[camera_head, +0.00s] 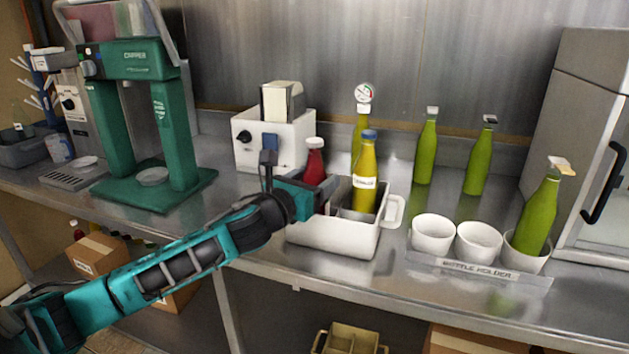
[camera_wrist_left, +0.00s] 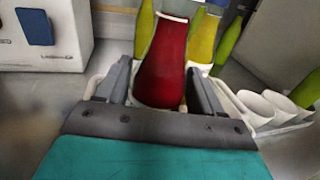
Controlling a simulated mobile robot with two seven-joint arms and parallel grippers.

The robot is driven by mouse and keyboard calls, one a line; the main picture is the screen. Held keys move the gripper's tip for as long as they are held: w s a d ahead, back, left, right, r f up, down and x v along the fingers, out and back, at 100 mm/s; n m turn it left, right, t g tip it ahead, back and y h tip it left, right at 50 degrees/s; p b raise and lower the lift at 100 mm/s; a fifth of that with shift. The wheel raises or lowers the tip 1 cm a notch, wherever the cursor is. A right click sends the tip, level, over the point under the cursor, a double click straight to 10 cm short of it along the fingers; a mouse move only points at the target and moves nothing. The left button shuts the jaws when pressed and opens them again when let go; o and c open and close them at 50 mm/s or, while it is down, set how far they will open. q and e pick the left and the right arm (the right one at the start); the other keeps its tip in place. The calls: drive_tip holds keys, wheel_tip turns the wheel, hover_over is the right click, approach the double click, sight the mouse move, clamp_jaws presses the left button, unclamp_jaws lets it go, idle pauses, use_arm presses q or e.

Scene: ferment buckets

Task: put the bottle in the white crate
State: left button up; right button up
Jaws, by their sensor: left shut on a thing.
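The white crate (camera_head: 330,238) stands near the counter's front edge. A red bottle (camera_head: 315,162) with a white cap is upright over its left part; its lower end is hidden by my gripper and the crate wall, so I cannot tell whether it touches the crate floor. My left gripper (camera_head: 318,190) is shut on this red bottle, which also shows between the fingers in the left wrist view (camera_wrist_left: 163,70). A yellow bottle (camera_head: 364,198) with a blue cap stands in the crate's right part. My right gripper is not in view.
A bottle holder (camera_head: 480,268) with white cups stands right of the crate; a green bottle (camera_head: 537,218) leans in its right cup. A white box device (camera_head: 250,145) and a green press (camera_head: 178,130) are left.

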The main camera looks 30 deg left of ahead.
use_arm(q)
drive_tip(key=o, duration=1.1)
drive_tip(key=shift+f, duration=0.15)
drive_tip(key=o, duration=0.4)
drive_tip(key=shift+s+r, duration=0.1)
drive_tip(key=shift+r, duration=0.1)
drive_tip(key=shift+s+d, duration=0.1)
drive_tip(key=shift+s, duration=5.8)
